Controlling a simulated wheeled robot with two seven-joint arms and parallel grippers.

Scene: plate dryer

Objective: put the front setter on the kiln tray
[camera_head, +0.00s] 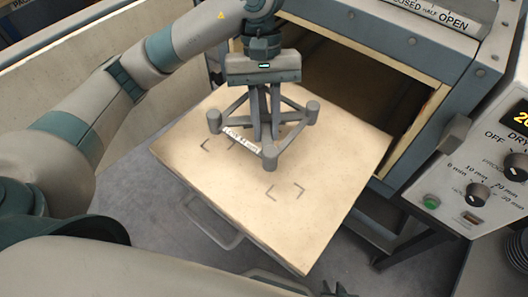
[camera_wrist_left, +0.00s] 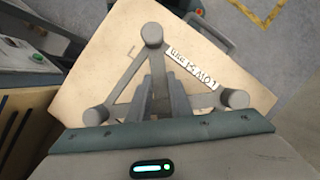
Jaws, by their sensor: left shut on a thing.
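The setter is a grey triangular frame (camera_head: 290,116) with a round post at each corner and a white label strip on one side. It also shows in the wrist view (camera_wrist_left: 152,35). My left gripper (camera_head: 262,98) comes down from above and is shut on the middle of the setter. The kiln tray is the pale square board (camera_head: 330,170), slid out of the dark opening. The setter is level over its back half; I cannot tell whether its posts touch the board. Corner marks show in front of it. My right gripper is not in view.
The kiln's open mouth (camera_head: 350,80) is behind the tray, with its metal frame (camera_head: 435,110) to the right. A control panel (camera_head: 490,170) with knobs stands at the right. A handle (camera_head: 215,228) juts from the tray's front left edge.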

